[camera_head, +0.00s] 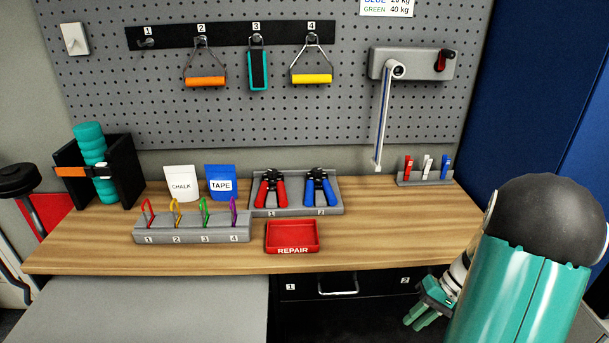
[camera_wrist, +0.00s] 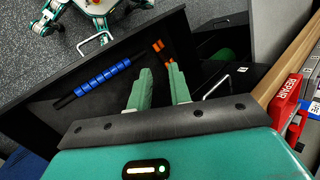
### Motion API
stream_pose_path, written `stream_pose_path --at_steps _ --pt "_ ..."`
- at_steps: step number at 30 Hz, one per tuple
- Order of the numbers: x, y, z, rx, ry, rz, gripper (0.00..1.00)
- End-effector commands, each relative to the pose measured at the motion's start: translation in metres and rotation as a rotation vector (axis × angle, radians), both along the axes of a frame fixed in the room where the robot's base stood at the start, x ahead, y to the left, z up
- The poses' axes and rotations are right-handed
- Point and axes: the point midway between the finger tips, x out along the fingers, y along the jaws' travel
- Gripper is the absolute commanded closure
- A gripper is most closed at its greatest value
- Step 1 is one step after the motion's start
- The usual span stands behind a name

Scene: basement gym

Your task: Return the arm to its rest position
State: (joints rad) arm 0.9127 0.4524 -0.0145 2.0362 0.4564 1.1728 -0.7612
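My gripper (camera_head: 425,308) hangs low at the right in the head view, in front of the workbench and below its top, at the end of my teal arm. In the wrist view its two green fingers (camera_wrist: 159,72) are apart with nothing held between them. They point over an open black drawer (camera_wrist: 75,117). A blue ribbed roller (camera_wrist: 102,79) with dark ends lies in that drawer. Small orange pieces (camera_wrist: 158,46) lie near the fingertips; I cannot tell what they belong to.
The wooden bench (camera_head: 375,230) carries a red REPAIR tray (camera_head: 292,250), a grey clip rack (camera_head: 190,236), pliers (camera_head: 271,190), chalk and tape packs and a black holder (camera_head: 120,160). Handles hang on the pegboard (camera_head: 120,90). A drawer handle (camera_head: 338,283) shows beneath the bench.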

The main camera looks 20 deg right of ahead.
Motion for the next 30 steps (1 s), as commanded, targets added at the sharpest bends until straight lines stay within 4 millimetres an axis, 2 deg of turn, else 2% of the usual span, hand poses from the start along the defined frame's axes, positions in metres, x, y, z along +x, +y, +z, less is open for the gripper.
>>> stream_pose_path --at_steps 1,6,14,21,30 --pt "0.008 0.014 0.018 -0.049 -0.002 0.035 0.80" --pt "0.024 0.057 0.065 -0.194 -0.009 0.114 0.80" --pt "0.029 0.126 0.128 -0.403 -0.084 0.206 0.80" --pt "0.015 0.187 0.175 -0.567 -0.219 0.259 0.80" --pt "-0.019 0.246 0.217 -0.696 -0.447 0.285 0.80"
